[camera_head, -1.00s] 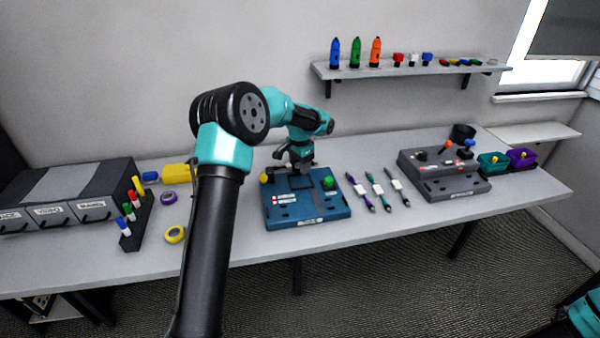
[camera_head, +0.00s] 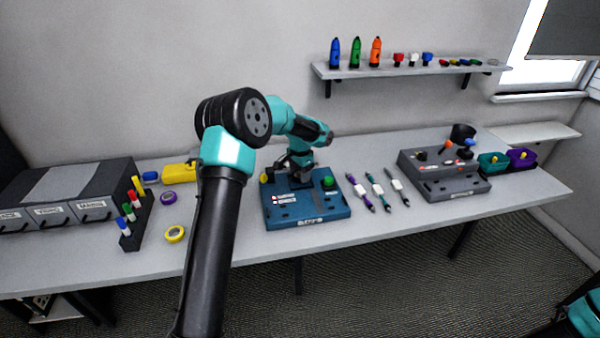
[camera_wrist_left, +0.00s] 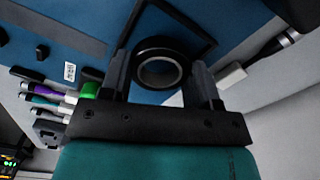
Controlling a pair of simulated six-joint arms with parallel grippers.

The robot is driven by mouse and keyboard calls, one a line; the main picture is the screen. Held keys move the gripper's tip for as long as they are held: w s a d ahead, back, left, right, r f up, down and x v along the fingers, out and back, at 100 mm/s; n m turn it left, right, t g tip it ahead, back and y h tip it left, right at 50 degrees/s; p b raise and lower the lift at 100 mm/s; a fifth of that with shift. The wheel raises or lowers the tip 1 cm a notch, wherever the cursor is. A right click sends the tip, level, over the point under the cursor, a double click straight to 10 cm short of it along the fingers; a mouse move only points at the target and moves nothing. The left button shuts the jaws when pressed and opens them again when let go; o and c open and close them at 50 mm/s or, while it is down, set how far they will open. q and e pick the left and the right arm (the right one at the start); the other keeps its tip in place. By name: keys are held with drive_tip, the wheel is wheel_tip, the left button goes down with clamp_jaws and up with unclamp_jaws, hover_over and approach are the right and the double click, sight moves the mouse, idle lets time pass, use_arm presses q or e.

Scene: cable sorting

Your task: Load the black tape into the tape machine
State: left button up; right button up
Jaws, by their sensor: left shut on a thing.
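The black tape (camera_wrist_left: 158,68) is a ring held between the two fingers of my left gripper (camera_wrist_left: 160,80) in the left wrist view. The tape machine, which I take to be the blue panel (camera_head: 310,212), lies on the table with a green knob (camera_head: 328,183) and a yellow knob (camera_head: 264,178). My left gripper (camera_head: 300,168) is over the rear part of this panel. In the wrist view a black outlined frame shows on the blue surface beyond the tape. I cannot tell whether the tape touches the panel. My right gripper is out of view.
A purple tape (camera_head: 168,197) and a yellow tape (camera_head: 174,234) lie left of my arm, near a marker rack (camera_head: 133,225). A grey device (camera_head: 445,172) stands farther right.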

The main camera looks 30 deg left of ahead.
use_arm(q)
drive_tip(key=shift+f, duration=0.4)
drive_tip(key=o, duration=0.9)
wheel_tip(320, 180, up, 13)
drive_tip(key=shift+r, duration=0.1)
idle(0.5)
